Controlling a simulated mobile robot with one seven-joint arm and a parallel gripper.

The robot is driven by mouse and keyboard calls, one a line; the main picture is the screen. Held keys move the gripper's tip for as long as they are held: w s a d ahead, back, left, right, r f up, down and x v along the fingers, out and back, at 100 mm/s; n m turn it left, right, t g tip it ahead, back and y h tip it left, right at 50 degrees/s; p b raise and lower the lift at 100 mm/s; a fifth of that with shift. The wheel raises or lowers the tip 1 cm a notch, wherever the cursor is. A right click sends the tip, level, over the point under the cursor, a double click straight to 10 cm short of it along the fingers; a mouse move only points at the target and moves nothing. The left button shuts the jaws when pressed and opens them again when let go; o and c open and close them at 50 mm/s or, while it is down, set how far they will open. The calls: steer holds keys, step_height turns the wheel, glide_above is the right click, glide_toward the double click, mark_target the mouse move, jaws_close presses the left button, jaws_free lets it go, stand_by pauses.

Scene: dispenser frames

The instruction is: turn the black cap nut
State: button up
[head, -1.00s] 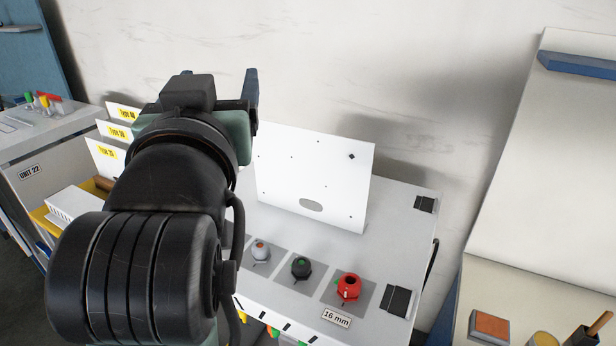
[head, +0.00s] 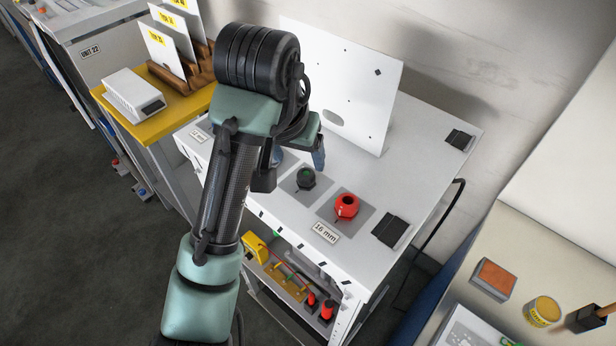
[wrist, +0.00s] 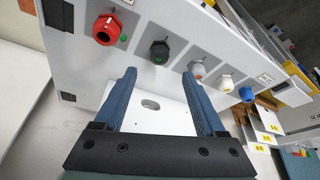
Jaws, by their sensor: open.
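The black cap nut (head: 306,179) sits on a grey square plate on the white bench, between the red fitting and the arm. In the head view a blue finger shows above and behind the nut, and my arm hides part of the gripper.
A red fitting (head: 346,206) stands right of the black nut. A whitish fitting (wrist: 197,70) and a blue one (wrist: 246,94) continue the row. An upright white panel (head: 345,85) stands behind. A black block (head: 391,230) lies at the bench's right.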

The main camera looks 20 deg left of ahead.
mark_target(306, 174)
steer(key=x, duration=0.8)
steer(key=shift+w+p, duration=0.1)
steer(key=shift+p, duration=0.25)
jaws_close()
